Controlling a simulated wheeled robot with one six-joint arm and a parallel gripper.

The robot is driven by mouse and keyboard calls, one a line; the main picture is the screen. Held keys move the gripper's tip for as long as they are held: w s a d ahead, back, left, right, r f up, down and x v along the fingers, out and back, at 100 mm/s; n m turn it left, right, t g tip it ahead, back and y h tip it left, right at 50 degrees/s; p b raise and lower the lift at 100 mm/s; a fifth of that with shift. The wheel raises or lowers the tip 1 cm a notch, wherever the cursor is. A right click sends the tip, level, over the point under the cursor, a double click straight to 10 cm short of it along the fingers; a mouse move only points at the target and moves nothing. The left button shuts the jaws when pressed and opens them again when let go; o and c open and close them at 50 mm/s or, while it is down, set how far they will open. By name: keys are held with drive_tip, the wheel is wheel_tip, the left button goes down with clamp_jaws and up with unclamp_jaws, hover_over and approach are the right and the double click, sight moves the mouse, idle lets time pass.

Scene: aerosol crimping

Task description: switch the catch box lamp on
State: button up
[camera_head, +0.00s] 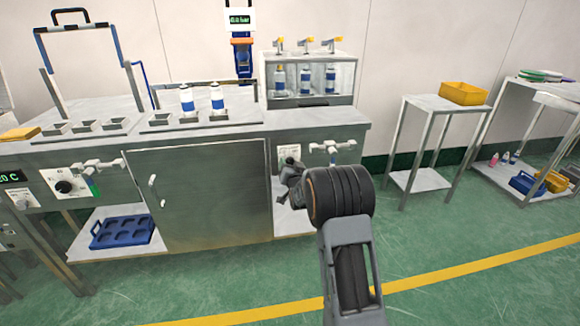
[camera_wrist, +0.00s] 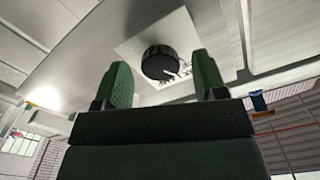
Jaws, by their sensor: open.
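A black round knob (camera_wrist: 158,62) with a white pointer mark sits on a white plate (camera_wrist: 182,28) in the wrist view. The pointer faces the lower right. My gripper (camera_wrist: 163,78) is open, with one green-padded finger at each side of the knob's lower part in the picture; I cannot tell whether they touch it. In the head view my gripper (camera_head: 291,172) is at the bench front, just below the small white dial plate (camera_head: 289,151), and partly hides the knob there. No lit lamp is clear to me, and I cannot tell which part is the catch box.
A metal tap-like fitting (camera_head: 332,147) is right of the dial plate. A large cabinet door (camera_head: 208,195) with a handle is on the left. Another dial (camera_head: 65,187) is farther left. Cans (camera_head: 217,97) stand on top. Green floor (camera_head: 440,225) is free at right.

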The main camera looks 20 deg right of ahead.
drive_tip(key=shift+w+d, duration=0.1)
drive_tip(key=shift+w, duration=0.55)
drive_tip(key=shift+c, duration=0.5)
